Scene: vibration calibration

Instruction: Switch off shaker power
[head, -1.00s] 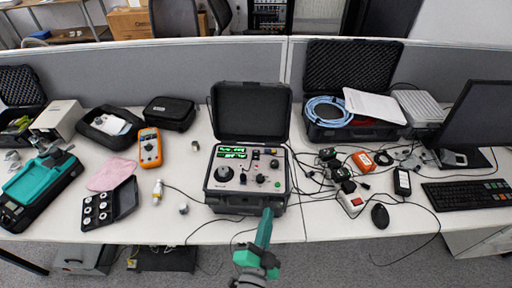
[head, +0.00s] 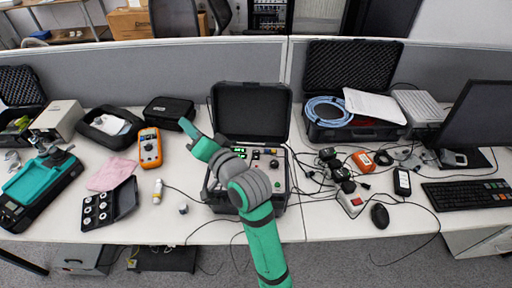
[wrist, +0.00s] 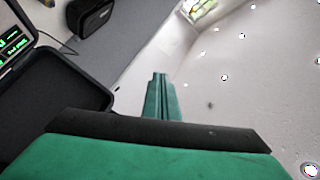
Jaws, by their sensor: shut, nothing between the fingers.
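The shaker unit is a black case with its lid (head: 252,110) standing open and a light control panel (head: 280,180) with knobs and green displays. My arm covers much of the panel in the head view, and I cannot make out the power switch. In the wrist view, the open lid (wrist: 50,90) is at the left, with green digits on a display (wrist: 12,40) at the edge. My gripper (head: 185,124) is shut and empty, raised left of the lid and pointing up and left. Its closed fingers (wrist: 160,78) point away from the panel in the wrist view.
An orange multimeter (head: 150,148) and a black pouch (head: 168,110) lie left of the case. Cables, small boxes and a mouse (head: 380,215) crowd the right side. A grey partition (head: 120,72) stands behind the desk. A thin cable crosses the front edge.

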